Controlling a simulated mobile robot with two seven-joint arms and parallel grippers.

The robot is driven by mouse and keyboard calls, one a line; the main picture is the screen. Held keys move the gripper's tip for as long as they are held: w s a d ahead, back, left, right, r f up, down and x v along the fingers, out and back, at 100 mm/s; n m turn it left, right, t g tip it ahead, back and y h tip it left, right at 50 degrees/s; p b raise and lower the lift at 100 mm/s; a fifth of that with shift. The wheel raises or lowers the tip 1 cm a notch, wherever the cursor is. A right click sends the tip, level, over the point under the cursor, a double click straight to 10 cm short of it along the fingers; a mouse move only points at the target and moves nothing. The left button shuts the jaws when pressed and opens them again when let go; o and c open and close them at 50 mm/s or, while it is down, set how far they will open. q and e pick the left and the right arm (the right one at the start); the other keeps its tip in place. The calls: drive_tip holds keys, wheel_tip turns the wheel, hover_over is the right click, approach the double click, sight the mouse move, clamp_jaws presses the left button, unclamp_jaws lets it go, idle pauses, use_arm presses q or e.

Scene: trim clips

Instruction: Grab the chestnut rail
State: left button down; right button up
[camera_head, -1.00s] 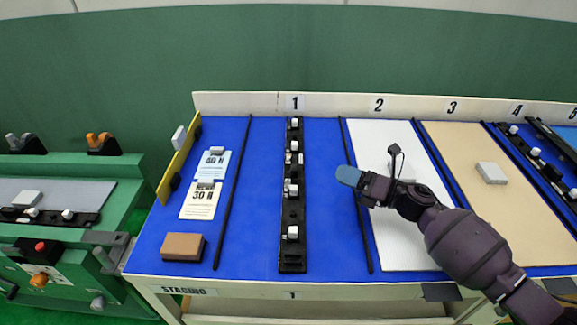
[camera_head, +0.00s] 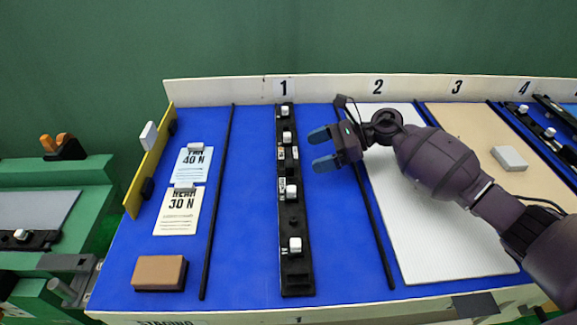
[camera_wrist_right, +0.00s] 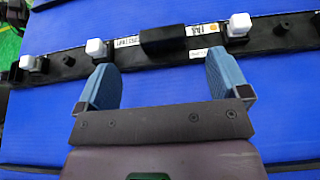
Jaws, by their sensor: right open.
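A long dark, almost black rail (camera_head: 292,220) with several white clips lies lengthwise in bay 1 on the blue table; no rail in view looks clearly chestnut. My right gripper (camera_head: 322,148) is open, its two blue fingers pointing left toward the rail, with a gap between them and it. In the right wrist view the gripper (camera_wrist_right: 168,72) is open and empty. The rail (camera_wrist_right: 270,40) crosses ahead of its fingertips there, with a dark raised block (camera_wrist_right: 163,41) between two white clips. My left gripper is not in view.
Thin black dividers (camera_head: 216,210) separate the bays. A brown block (camera_head: 159,271) and cards (camera_head: 179,211) lie left, beside a yellow upright strip (camera_head: 150,160). A white panel (camera_head: 440,235) fills bay 2 under my arm. Blue surface either side of the rail is clear.

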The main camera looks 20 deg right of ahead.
sight(286, 159)
drive_tip(key=shift+x, duration=3)
drive_tip(key=shift+w+r, duration=0.15)
drive_tip(key=shift+r, duration=0.05)
drive_tip(key=shift+c, duration=0.2)
drive_tip(key=c, duration=1.1)
drive_tip(key=shift+c, duration=0.3)
drive_tip(key=shift+r, duration=0.15)
drive_tip(key=shift+d+r, duration=0.1)
drive_tip(key=shift+r, duration=0.2)
wheel_tip(286, 159, up, 19)
drive_tip(key=p, duration=0.3)
